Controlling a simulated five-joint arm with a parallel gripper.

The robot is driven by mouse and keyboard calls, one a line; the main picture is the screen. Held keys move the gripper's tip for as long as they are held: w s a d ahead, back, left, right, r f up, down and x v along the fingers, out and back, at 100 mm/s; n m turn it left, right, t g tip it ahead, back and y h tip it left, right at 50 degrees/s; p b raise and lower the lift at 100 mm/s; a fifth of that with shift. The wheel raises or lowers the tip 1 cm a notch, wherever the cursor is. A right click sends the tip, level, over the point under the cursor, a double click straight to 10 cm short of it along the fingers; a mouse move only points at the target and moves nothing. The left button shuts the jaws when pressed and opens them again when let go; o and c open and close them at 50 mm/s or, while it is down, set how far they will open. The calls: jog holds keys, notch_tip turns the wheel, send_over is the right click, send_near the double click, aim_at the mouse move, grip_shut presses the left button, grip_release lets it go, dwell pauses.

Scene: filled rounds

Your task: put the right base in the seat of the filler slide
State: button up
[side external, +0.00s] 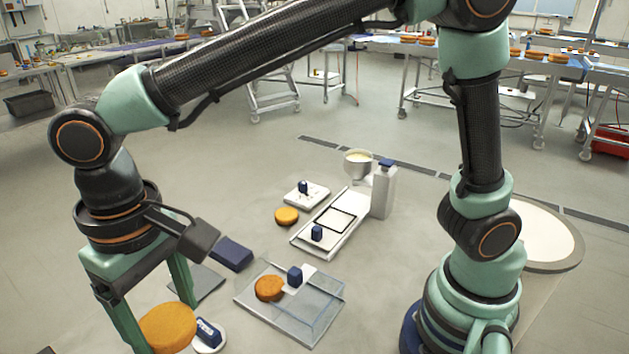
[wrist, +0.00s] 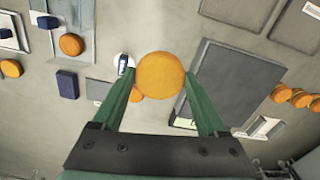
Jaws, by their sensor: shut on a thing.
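My gripper (side external: 168,322) is shut on an orange round base (side external: 168,330) at the lower left of the side view. In the wrist view my gripper (wrist: 159,76) has a green finger at each side of this base (wrist: 160,75). The filler slide (side external: 304,241) is a long pale plate in the middle of the side view. Its seat (side external: 335,220) is a dark square outline, which looks empty. A blue knob (side external: 317,233) stands at the slide's near end. The held base is well apart from the slide, to its lower left.
A clear tray (side external: 318,318) holds an orange round (side external: 270,288) and a blue knob (side external: 295,276). Another round (side external: 287,215) lies left of the slide. A blue block (side external: 232,253) lies left of the tray.

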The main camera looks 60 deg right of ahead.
notch_tip(320, 180, down, 20)
jog(key=shift+s+r, duration=0.1)
dwell(0.4)
jog(key=shift+f, duration=0.2)
jog(key=o, duration=0.8)
jog(key=shift+r, duration=0.1)
notch_tip(320, 180, up, 12)
jog(key=w+d+r+t+y, duration=0.1)
jog(key=w+d+r, duration=0.1)
jog(key=d+r, duration=0.3)
jog(key=w+d+r+t, duration=0.1)
jog(key=w+d+r, duration=0.15)
jog(key=d, duration=0.55)
jog(key=s+d+r+t, duration=0.1)
jog(key=d, duration=0.4)
jog(key=s+d+r+m+t, duration=0.1)
jog(key=d+r, duration=0.1)
jog(key=d, duration=0.4)
jog(key=s+d+r+t+h, duration=0.1)
jog(key=s+d+r, duration=0.1)
jog(key=d, duration=0.4)
jog(key=shift+m+t, duration=0.3)
jog(key=shift+m, duration=0.1)
